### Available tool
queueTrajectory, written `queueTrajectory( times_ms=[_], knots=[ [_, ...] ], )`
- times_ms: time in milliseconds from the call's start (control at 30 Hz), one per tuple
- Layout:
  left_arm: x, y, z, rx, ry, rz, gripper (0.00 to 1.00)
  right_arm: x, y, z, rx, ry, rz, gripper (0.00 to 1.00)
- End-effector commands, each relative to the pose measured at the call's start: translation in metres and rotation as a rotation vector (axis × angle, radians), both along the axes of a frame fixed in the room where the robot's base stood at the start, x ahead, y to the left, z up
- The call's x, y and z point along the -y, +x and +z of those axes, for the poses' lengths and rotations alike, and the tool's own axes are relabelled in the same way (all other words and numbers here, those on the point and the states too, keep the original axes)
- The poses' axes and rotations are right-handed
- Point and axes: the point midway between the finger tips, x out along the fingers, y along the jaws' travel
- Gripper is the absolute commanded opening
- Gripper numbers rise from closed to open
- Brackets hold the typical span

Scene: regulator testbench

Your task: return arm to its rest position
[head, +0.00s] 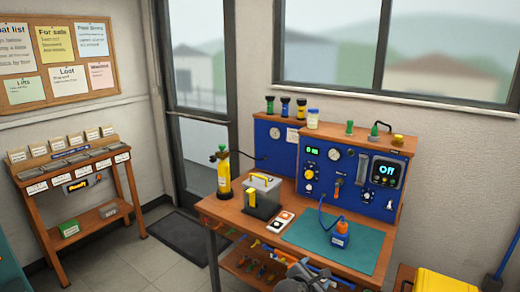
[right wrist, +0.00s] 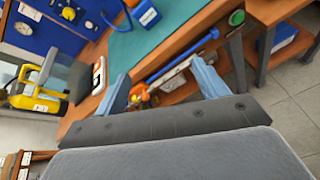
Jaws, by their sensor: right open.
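My right gripper (head: 310,274) shows at the bottom of the head view, in front of the workbench's front edge. In the right wrist view its two blue-grey fingers (right wrist: 162,88) are spread apart, with nothing between them. The wooden workbench (head: 222,215) carries a teal mat (head: 300,232) with a small blue device (head: 340,236) on it. A blue panel (head: 325,190) at the back has gauges, knobs and a display (head: 386,172) reading "Off". My left gripper is not in view.
A yellow cylinder (head: 223,178) and a grey box with a yellow handle (head: 262,197) stand at the bench's left. Colourful parts lie on a lower shelf (head: 245,262). A yellow case (head: 445,280) is at the bottom right. Floor left of the bench is open.

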Motion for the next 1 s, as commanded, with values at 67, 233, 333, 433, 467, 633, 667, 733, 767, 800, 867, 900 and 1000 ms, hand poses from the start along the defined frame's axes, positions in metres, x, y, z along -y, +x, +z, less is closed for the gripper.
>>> queueTrajectory(
  times_ms=[67, 233, 333, 433, 467, 633, 667, 733, 767, 800, 867, 900, 1000],
  knots=[
    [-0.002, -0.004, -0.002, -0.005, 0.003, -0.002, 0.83, -0.002, 0.0, -0.003, 0.046, 0.103, -0.04, 0.72],
    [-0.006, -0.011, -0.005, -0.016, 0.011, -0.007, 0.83, -0.011, -0.001, -0.011, 0.164, 0.401, -0.153, 0.72],
    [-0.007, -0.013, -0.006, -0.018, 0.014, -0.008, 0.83, -0.017, -0.002, -0.014, 0.226, 0.591, -0.228, 0.72],
    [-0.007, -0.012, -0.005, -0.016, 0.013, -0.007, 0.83, -0.022, -0.004, -0.018, 0.28, 0.782, -0.314, 0.72],
    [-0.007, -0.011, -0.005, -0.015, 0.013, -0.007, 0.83, -0.023, -0.004, -0.019, 0.295, 0.839, -0.341, 0.72],
    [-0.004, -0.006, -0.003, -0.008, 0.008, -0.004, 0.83, -0.031, -0.009, -0.027, 0.36, 1.161, -0.514, 0.72],
    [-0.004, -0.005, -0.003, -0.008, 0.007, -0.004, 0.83, -0.032, -0.011, -0.029, 0.365, 1.217, -0.549, 0.72],
    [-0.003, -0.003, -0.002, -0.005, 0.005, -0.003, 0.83, -0.035, -0.018, -0.038, 0.373, 1.335, -0.635, 0.72],
    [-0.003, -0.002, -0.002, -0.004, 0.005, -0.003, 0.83, -0.036, -0.022, -0.043, 0.374, 1.383, -0.672, 0.72],
    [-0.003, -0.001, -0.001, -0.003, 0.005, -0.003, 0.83, -0.037, -0.028, -0.05, 0.371, 1.444, -0.724, 0.72],
    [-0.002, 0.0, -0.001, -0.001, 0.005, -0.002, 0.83, -0.039, -0.038, -0.062, 0.362, 1.526, -0.806, 0.72],
    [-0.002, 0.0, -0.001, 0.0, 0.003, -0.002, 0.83, -0.04, -0.047, -0.072, 0.352, 1.577, -0.865, 0.72],
    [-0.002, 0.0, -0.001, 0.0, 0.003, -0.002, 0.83, -0.042, -0.074, -0.098, 0.315, 1.682, -1.017, 0.72]
  ],
)
